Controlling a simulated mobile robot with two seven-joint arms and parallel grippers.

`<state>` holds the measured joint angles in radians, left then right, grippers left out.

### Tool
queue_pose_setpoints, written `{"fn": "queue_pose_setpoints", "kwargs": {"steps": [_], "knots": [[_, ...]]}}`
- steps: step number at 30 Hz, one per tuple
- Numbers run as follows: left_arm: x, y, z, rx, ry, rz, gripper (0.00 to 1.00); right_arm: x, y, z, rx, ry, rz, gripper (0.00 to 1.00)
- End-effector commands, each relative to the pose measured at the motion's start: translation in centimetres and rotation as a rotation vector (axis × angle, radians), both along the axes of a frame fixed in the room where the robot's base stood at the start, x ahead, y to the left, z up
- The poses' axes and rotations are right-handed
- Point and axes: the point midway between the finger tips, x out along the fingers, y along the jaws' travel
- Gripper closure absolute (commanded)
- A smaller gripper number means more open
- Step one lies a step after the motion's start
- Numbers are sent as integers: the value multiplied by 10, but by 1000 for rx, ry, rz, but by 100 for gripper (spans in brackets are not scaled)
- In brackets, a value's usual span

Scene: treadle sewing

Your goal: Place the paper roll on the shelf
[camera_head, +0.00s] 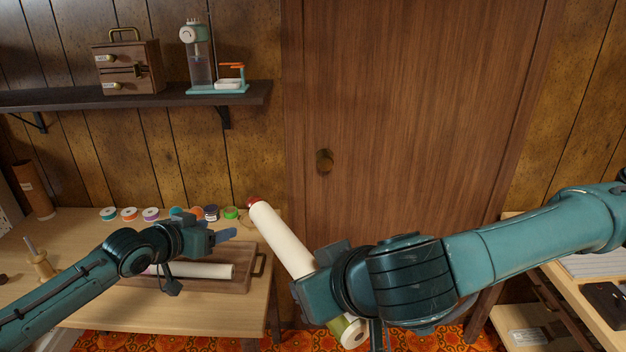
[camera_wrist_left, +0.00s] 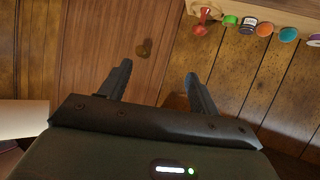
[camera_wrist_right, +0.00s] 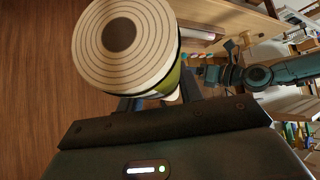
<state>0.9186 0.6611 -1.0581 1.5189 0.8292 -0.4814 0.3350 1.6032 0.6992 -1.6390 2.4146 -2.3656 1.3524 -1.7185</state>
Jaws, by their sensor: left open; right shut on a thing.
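The paper roll (camera_head: 280,238) is a long white cylinder with a green band near its lower end. My right gripper (camera_head: 322,280) is shut on it, holding it tilted in front of the brown door. In the right wrist view its ringed end with a dark core (camera_wrist_right: 122,38) faces the camera. It also shows at the left edge of the left wrist view (camera_wrist_left: 22,118). The dark wall shelf (camera_head: 180,97) is at upper left, well above both grippers. My left gripper (camera_head: 212,234) is open and empty over the table; its two fingers show in the left wrist view (camera_wrist_left: 158,88).
The shelf bears a wooden drawer box (camera_head: 128,68), a bottle-like device (camera_head: 198,55) and a small orange-and-white scale-like item (camera_head: 231,80). Its right end looks narrow. On the table, a wooden tray (camera_head: 240,284) holds another white roll (camera_head: 205,270); several thread spools (camera_head: 129,214) stand behind.

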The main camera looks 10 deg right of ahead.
Motion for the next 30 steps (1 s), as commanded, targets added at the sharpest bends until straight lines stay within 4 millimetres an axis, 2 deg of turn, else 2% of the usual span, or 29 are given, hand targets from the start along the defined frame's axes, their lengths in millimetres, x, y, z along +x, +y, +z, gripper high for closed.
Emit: {"fn": "queue_pose_setpoints", "kwargs": {"steps": [1, 4, 9, 14, 18, 21, 25, 28, 30], "knots": [[12, -9, 31, -20, -88, -10, 38, 0, 0, 0, 0, 0, 0, 86], [25, -26, 87, -60, -257, -41, 38, 0, 0, 0, 0, 0, 0, 86], [27, -62, 183, -126, -542, -137, 38, 0, 0, 0, 0, 0, 0, 86], [3, -102, 267, -177, -803, -283, 38, 0, 0, 0, 0, 0, 0, 86], [-36, -138, 331, -200, -1023, -458, 38, 0, 0, 0, 0, 0, 0, 86], [-76, -167, 367, -197, -1170, -624, 38, 0, 0, 0, 0, 0, 0, 86], [-137, -206, 393, -146, -1331, -905, 38, 0, 0, 0, 0, 0, 0, 86], [-189, -237, 387, -42, -1396, -1193, 38, 0, 0, 0, 0, 0, 0, 86], [-218, -253, 368, 75, -1385, -1404, 38, 0, 0, 0, 0, 0, 0, 86]]}}
